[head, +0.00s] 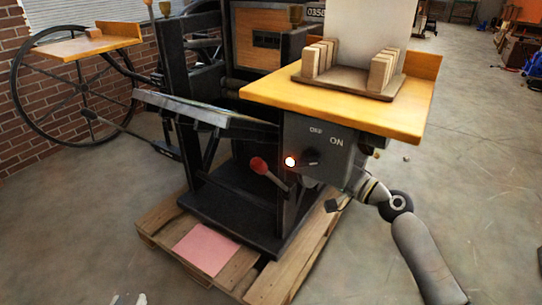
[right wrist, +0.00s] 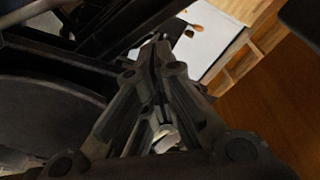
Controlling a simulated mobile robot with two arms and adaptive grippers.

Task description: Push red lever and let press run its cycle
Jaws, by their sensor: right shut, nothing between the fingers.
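The red lever (head: 258,165) has a round red knob on a short metal arm and sticks out from the front of the black press (head: 225,200). My right arm comes in from the right, and its hand reaches in by the control box (head: 325,145), to the right of the lever; the box and the hand's angle hide the fingertips there. In the right wrist view my right gripper (right wrist: 158,52) is shut and empty, with dark machine parts around it. At the bottom edge of the head view, pale tips of what seems my left gripper (head: 129,298) show, far from the lever.
The control box has an ON/OFF switch and a lit lamp (head: 290,161). Above it is a wooden shelf (head: 265,92) with wooden blocks (head: 381,70). The press stands on a wooden pallet (head: 160,222) with a pink sheet (head: 205,250). A large flywheel (head: 18,110) is at left.

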